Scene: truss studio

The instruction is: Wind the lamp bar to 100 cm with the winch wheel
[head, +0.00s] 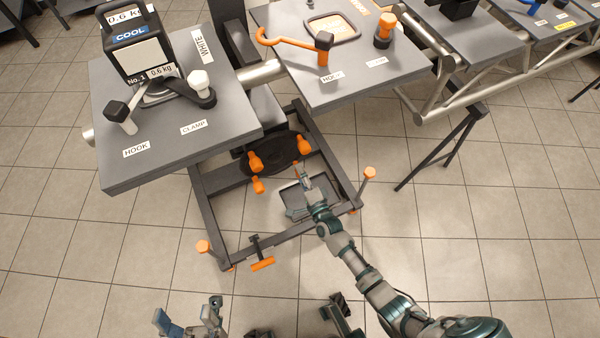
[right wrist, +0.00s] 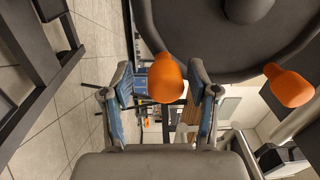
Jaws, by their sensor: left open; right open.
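The winch wheel (head: 278,158) is a dark disc with several orange knobs, low in the dark frame between the two grey tables. In the right wrist view the wheel (right wrist: 215,45) fills the top right. One orange knob (right wrist: 166,80) shows between the open fingers of my right gripper (right wrist: 167,88); contact cannot be told. Another knob (right wrist: 287,86) is to the right. In the head view my right gripper (head: 302,175) is beside the wheel's near right side. My left gripper (head: 187,314) is open and empty at the bottom left. I cannot make out the lamp bar or a height scale.
The left table (head: 225,120) holds a COOL lamp box (head: 127,45) and a clamp with knobs. The right table (head: 350,87) holds an orange hook (head: 290,43). Orange-topped frame posts (head: 369,174) and an orange T-handle (head: 262,263) stand nearby.

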